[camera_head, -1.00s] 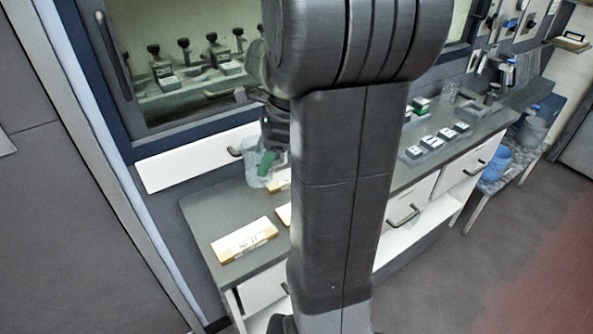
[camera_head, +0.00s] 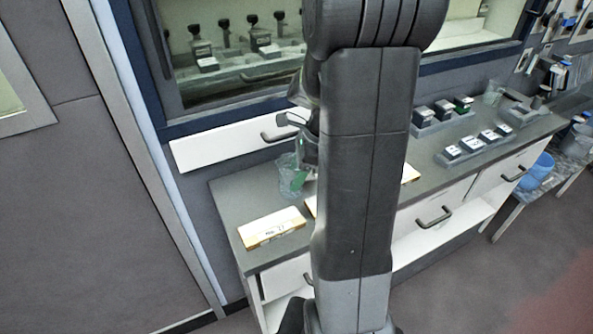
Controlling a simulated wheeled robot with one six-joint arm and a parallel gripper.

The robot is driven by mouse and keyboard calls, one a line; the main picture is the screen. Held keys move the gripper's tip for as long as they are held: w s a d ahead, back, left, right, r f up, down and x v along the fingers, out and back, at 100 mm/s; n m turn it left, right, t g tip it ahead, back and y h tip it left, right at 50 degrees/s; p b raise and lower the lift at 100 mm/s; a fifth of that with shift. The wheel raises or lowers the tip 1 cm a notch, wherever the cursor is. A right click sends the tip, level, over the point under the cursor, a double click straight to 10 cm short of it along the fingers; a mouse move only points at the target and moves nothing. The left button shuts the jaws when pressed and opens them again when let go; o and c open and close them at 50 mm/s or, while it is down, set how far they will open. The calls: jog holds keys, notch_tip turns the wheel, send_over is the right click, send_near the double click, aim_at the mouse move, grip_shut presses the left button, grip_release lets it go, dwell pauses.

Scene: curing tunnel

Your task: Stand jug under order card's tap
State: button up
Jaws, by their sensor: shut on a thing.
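My gripper (camera_head: 305,165) is shut on a clear jug (camera_head: 287,180) with a green part, probably its handle. The jug looks upright, over the back left of the grey counter (camera_head: 228,193); I cannot tell whether it touches the top. My own arm hides its right side. Several black-topped taps (camera_head: 252,20) stand in a row behind the window opening, with small label blocks (camera_head: 208,64) in front, too small to read. A wooden block with a white card (camera_head: 272,228) lies on the counter's front left; its print is unclear, and I cannot tell whether it is the order card.
A white drawer front (camera_head: 222,147) with a dark handle is below the window. Other wooden blocks (camera_head: 410,173) are partly behind my arm. Trays of small dark blocks (camera_head: 470,148) and a clear vessel (camera_head: 493,93) stand on the counter's right. A blue bucket (camera_head: 538,170) is beyond.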

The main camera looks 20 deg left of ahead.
jog(key=o, duration=0.6)
jog(key=shift+f, duration=0.1)
jog(key=shift+c, duration=0.2)
jog(key=o, duration=0.4)
jog(key=shift+o, duration=0.2)
